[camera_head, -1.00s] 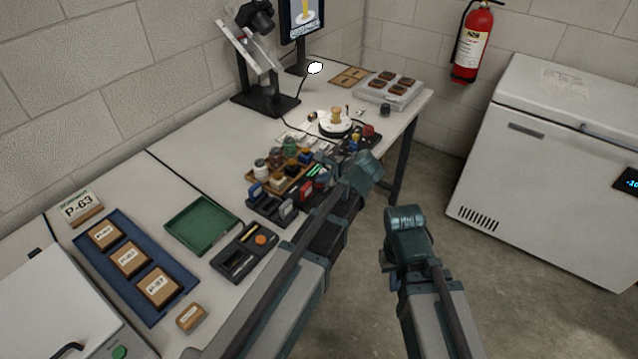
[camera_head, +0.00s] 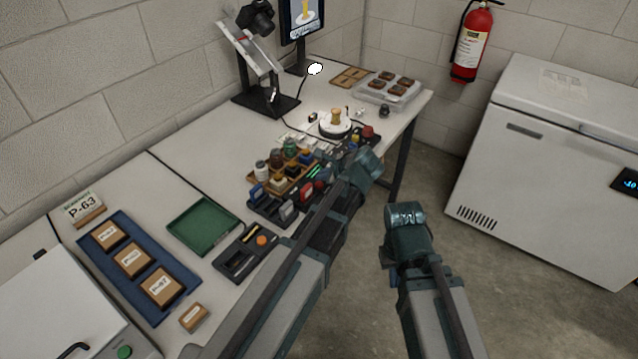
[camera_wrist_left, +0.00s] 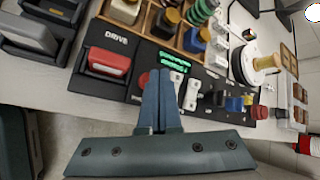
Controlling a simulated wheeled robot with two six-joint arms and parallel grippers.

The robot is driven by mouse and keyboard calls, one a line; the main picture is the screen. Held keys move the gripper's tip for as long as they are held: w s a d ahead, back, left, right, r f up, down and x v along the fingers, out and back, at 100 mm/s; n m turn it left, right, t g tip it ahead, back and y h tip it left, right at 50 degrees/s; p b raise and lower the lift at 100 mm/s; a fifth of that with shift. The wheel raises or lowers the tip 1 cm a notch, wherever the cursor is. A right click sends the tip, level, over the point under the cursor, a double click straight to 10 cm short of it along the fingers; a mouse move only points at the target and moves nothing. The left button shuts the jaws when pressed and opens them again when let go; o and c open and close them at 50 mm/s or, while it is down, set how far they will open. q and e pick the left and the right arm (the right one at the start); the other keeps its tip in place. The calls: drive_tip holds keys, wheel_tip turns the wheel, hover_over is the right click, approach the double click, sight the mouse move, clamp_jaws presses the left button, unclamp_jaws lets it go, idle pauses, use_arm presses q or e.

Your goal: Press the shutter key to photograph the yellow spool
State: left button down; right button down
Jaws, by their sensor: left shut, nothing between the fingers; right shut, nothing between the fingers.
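The yellow spool (camera_head: 336,117) stands upright on a white round turntable (camera_head: 333,131) near the far end of the table. It also shows in the left wrist view (camera_wrist_left: 267,62). My left gripper (camera_wrist_left: 161,72) is shut and empty, its fingertips over a dark control panel with a green-lit display (camera_wrist_left: 173,61). A red button (camera_wrist_left: 143,79) lies beside the fingers, partly hidden, and white switches (camera_wrist_left: 191,94) are to their right. I cannot tell which control is the shutter key. My right gripper (camera_head: 390,255) is shut off the table's front side; its fingertips are mostly hidden.
A camera (camera_head: 256,18) on a stand and a monitor (camera_head: 301,20) showing a yellow spool are at the back. A white freezer (camera_head: 560,170) stands right.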

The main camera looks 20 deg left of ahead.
sight(322, 186)
use_arm(q)
drive_tip(key=shift+r+p, duration=2.4)
drive_tip(key=shift+r, duration=0.1)
drive_tip(key=shift+f, duration=0.1)
drive_tip(key=s+d+n+g+h+p, duration=0.3)
drive_tip(key=s+d+n, duration=0.3)
drive_tip(key=s, duration=0.6)
drive_tip(key=s+d+n+g+h+p, duration=0.2)
drive_tip(key=s+d+n, duration=0.4)
drive_tip(key=s, duration=0.5)
drive_tip(key=shift+s+f+n+g+h+p, duration=0.2)
drive_tip(key=shift+s+n+g+h+p, duration=0.2)
drive_tip(key=shift+h+p, duration=0.1)
drive_tip(key=shift+d, duration=0.1)
